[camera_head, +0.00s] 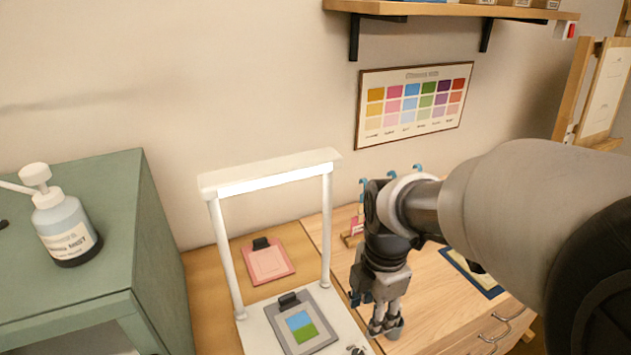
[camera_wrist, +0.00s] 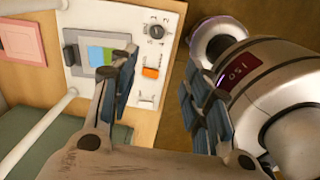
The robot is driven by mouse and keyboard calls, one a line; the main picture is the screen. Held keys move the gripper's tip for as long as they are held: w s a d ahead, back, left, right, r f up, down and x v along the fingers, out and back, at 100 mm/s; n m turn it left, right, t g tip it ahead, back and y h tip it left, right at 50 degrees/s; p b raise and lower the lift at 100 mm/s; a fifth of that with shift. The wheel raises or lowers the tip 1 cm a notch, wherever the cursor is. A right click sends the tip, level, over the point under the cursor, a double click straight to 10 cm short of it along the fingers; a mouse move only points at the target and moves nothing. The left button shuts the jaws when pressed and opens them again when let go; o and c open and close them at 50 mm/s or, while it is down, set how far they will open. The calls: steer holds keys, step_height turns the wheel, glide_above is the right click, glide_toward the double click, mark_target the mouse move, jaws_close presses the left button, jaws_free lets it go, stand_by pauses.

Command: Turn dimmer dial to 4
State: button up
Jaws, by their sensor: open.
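The dimmer dial (camera_wrist: 156,31) is a small dark round knob on the white base panel (camera_wrist: 130,15) of the lamp stand, with small marks around it. Its setting is too small to read. An orange switch (camera_wrist: 151,72) sits on the same panel. In the head view, only a small dark part shows at the panel's front edge, beside my gripper (camera_head: 386,325). In the wrist view, my gripper (camera_wrist: 163,80) is open and empty, its fingers wide apart. The dial appears beyond the fingertips, apart from them.
A white lit frame (camera_head: 270,178) stands over the panel, which bears a grey clipboard (camera_head: 325,336) with a blue and green card. A pink clipboard (camera_head: 267,263) lies behind. A green cabinet (camera_head: 150,215) with a pump bottle (camera_head: 65,230) stands left. A drawer unit (camera_head: 440,325) stands right.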

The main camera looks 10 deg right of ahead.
steer(key=w+f+n, duration=0.1)
steer(key=f+n, duration=0.1)
steer(key=b, duration=0.6)
glide_toward(358, 354)
steer(key=f, duration=0.8)
steer(key=shift+w+a+f, duration=0.1)
steer(key=shift+w+f, duration=0.2)
steer(key=shift+f, duration=0.1)
jaws_close()
